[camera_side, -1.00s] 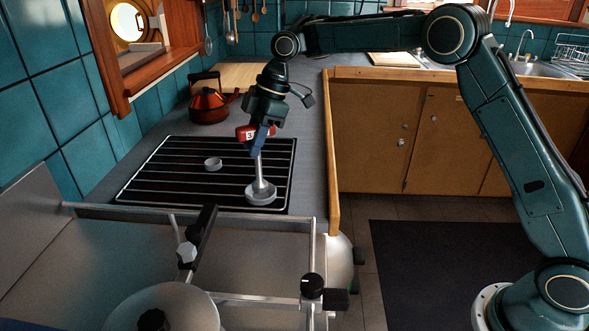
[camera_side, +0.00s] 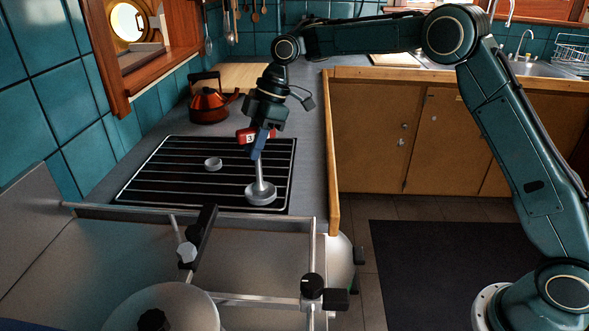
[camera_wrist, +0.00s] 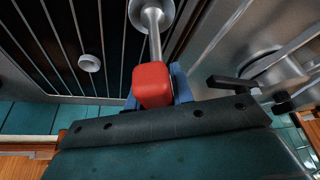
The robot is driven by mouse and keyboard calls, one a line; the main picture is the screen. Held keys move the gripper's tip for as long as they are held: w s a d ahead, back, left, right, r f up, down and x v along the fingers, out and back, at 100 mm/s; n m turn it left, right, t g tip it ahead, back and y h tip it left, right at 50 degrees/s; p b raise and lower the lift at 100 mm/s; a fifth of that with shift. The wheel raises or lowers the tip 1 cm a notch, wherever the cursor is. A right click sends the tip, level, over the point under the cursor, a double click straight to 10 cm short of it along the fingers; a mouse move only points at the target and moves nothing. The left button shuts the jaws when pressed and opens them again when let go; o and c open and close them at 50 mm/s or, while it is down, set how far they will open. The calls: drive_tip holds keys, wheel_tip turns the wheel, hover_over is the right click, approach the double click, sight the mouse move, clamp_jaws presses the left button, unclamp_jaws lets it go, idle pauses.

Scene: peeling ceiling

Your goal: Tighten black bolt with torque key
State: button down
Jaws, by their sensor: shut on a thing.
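The torque key has a red block head (camera_side: 248,135) marked "3" and a grey metal shaft (camera_side: 260,172). It stands nearly upright, its lower end in a round grey holder (camera_side: 261,195) on the black rack. My gripper (camera_side: 260,143) is shut on the torque key just at the red head. In the wrist view the red head (camera_wrist: 153,86) sits between my blue fingers, with the shaft running up to the round holder. A black bolt-like knob (camera_side: 312,286) sits on the metal frame in the right foreground; another dark cap (camera_side: 153,320) is on a dome.
The black slatted rack (camera_side: 150,185) lies on the counter, with a second, empty-looking ring (camera_side: 213,164). A pale hex bolt (camera_side: 187,252) is on the frame's black bar. A red kettle (camera_side: 208,104) stands behind, by the tiled wall. The metal frame (camera_side: 265,218) edges the front.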

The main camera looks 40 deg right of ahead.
drive_tip(key=shift+f, duration=0.7)
drive_tip(key=c, duration=1.1)
unclamp_jaws()
drive_tip(key=shift+v, duration=3.75)
drive_tip(key=shift+s, duration=0.15)
drive_tip(key=shift+s+d, duration=0.45)
drive_tip(key=shift+s, duration=1.8)
drive_tip(key=shift+s+d, duration=0.4)
drive_tip(key=shift+s, duration=1.85)
drive_tip(key=shift+s+d, duration=0.45)
drive_tip(key=shift+s, duration=1.8)
